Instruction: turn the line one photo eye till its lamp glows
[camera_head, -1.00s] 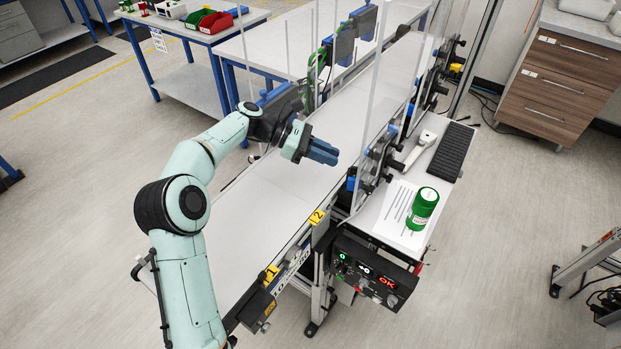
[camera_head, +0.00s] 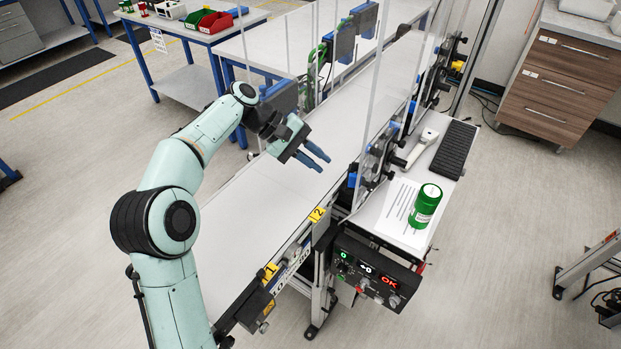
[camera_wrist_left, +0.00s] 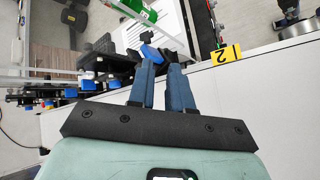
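My left gripper (camera_head: 318,161) hangs over the white belt, pointing toward the guarded side of the line. Its two blue fingers stand apart with nothing between them, as the left wrist view (camera_wrist_left: 162,68) also shows. A small blue part (camera_head: 352,180), possibly the photo eye, sits at the belt's far edge near the clear guard. A blue piece on a black mount (camera_wrist_left: 150,52) appears just beyond the fingertips in the wrist view; contact cannot be told. I cannot make out a glowing lamp on either. My right gripper is not in view.
Clear guard panels (camera_head: 375,100) rise along the belt (camera_head: 240,215). A side shelf holds a green canister (camera_head: 425,207), a white scanner (camera_head: 421,150) and a black keyboard (camera_head: 454,150). A control box (camera_head: 370,275) shows a red OK.

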